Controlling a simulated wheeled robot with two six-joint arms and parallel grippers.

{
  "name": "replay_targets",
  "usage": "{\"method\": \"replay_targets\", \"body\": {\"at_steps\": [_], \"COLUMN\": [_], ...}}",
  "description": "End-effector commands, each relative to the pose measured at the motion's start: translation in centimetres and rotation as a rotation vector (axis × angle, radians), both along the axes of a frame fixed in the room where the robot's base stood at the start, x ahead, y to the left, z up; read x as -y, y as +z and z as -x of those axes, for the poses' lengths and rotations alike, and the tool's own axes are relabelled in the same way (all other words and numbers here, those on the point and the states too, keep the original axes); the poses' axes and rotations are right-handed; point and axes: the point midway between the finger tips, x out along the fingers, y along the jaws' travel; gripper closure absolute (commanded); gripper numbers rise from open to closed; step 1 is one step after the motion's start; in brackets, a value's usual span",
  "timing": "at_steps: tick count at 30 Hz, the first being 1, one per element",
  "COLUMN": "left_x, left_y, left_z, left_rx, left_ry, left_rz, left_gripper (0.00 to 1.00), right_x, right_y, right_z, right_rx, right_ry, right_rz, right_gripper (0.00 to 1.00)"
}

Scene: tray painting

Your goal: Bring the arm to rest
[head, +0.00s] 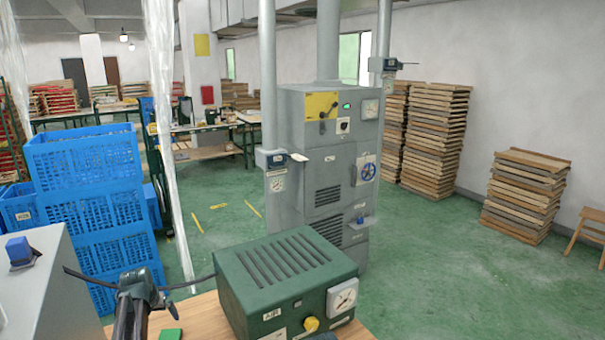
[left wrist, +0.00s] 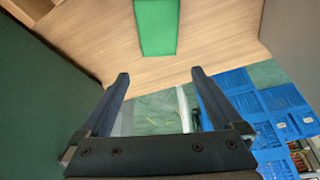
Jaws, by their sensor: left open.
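My left arm shows at the lower left of the head view, dark and partly cut off by the bottom edge, over the wooden tabletop (head: 193,313). My left gripper (left wrist: 160,75) is seen best in the left wrist view. Its two black fingers are wide apart with nothing between them. A flat green piece (left wrist: 157,27) lies on the wooden top (left wrist: 95,40) beyond the fingertips, apart from them. Its edge also shows at the bottom of the head view (head: 171,335). My right gripper is not in view.
A green vented metal box (head: 285,275) with a gauge stands on the tabletop, right of the left arm. A grey cabinet (head: 40,290) stands at the left. Blue crates (head: 90,170) are stacked behind. A grey machine (head: 315,160) stands beyond. Open green floor lies at the right.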

Motion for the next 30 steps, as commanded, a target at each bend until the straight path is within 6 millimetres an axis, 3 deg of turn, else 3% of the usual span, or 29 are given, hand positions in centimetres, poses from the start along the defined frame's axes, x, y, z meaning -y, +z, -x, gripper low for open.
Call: {"method": "replay_targets", "body": {"at_steps": [20, 30], "left_x": [0.1, 2.6], "left_y": [-0.3, 0.5], "left_z": [0.1, 2.2], "left_rx": [-0.005, -0.015], "left_ry": [0.09, 0.065], "left_rz": [0.001, 0.004], "left_gripper": [0.0, 0.0], "right_x": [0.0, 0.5], "right_y": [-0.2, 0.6], "right_z": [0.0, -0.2], "right_rx": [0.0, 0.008], "right_ry": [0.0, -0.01], "right_rz": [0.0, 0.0], "right_gripper": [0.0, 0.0]}}
